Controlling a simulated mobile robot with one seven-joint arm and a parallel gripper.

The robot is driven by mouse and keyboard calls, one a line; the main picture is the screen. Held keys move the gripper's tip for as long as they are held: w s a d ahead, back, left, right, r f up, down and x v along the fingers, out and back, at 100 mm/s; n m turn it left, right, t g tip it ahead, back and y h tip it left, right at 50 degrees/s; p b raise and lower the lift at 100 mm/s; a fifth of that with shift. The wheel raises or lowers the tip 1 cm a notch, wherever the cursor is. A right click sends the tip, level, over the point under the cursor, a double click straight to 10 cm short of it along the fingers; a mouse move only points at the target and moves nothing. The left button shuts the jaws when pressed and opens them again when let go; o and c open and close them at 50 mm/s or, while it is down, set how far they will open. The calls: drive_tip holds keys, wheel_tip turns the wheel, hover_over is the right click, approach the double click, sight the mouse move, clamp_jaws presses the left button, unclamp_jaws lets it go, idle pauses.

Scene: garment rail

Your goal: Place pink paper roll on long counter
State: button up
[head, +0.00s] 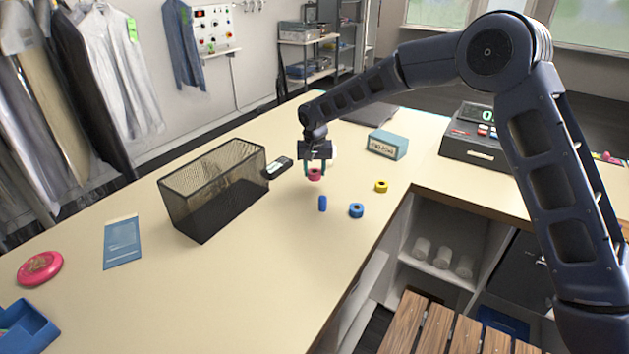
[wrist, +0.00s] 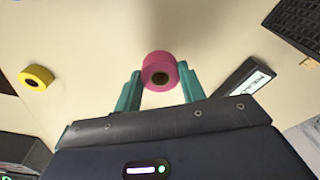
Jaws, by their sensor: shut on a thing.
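The pink paper roll (head: 314,175) is between the fingers of my gripper (head: 315,168) over the middle of the long counter (head: 280,260). In the wrist view the pink roll (wrist: 161,70) sits between the two green fingertips (wrist: 160,84), its dark core hole facing the camera. My gripper is shut on it. The roll is at or just above the counter top; I cannot tell whether it touches.
A blue roll (head: 356,210), a blue cylinder (head: 322,203) and a yellow roll (head: 381,186) stand nearer the front. A blue-grey box (head: 388,144) is behind right.

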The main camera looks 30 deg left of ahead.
sight(315, 180)
drive_tip(key=shift+f, duration=2.2)
drive_tip(key=shift+f, duration=0.1)
drive_tip(key=o, duration=1)
drive_tip(key=shift+c, duration=0.2)
drive_tip(key=r, duration=0.8)
drive_tip(key=s+r, duration=0.1)
drive_tip(key=r, duration=0.3)
drive_tip(key=shift+s+d+r, duration=0.1)
drive_tip(key=shift+d, duration=0.3)
